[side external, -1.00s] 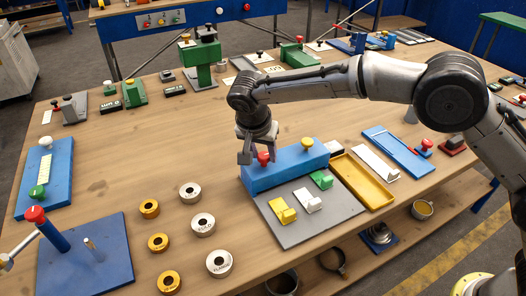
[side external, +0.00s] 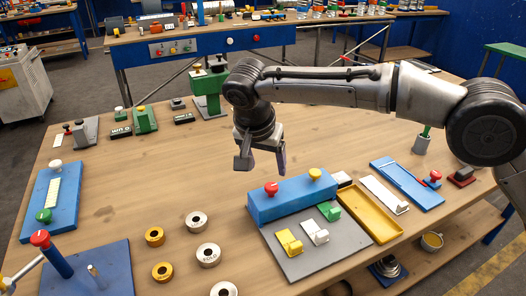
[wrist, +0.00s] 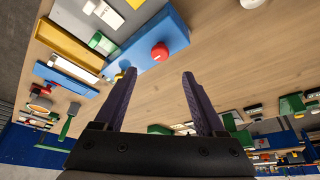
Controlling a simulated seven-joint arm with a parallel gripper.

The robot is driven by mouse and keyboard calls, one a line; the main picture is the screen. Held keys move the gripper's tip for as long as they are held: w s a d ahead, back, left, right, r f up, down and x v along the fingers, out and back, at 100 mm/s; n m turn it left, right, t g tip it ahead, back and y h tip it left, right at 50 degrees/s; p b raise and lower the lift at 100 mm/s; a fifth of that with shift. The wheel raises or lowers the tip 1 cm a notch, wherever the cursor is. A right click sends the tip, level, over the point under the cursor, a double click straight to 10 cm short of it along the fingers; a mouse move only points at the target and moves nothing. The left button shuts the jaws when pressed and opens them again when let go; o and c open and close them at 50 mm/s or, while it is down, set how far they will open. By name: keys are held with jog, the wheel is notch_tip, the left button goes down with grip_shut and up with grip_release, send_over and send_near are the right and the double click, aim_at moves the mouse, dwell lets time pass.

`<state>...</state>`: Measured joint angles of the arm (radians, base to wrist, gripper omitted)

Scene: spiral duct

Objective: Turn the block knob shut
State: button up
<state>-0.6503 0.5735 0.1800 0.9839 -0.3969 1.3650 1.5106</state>
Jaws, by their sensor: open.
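A long blue block (side external: 288,203) lies along the back of a grey plate. A red knob (side external: 271,188) stands on its left end and a yellow knob (side external: 315,174) on its right end. My gripper (side external: 262,165) is open and empty above and slightly left of the red knob, apart from it. In the wrist view, the red knob (wrist: 160,52) shows on the blue block (wrist: 165,33), beyond the open fingertips (wrist: 160,75). Which knob is the block knob, and whether either is shut, I cannot tell.
The grey plate (side external: 302,262) holds yellow, white and green small blocks in front of the blue block. A yellow tray (side external: 372,222) lies to the right. Several rings, including a yellow one (side external: 155,237), lie to the left. Bare wood lies behind the blue block.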

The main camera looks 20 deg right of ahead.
jog(key=shift+v, duration=2.2)
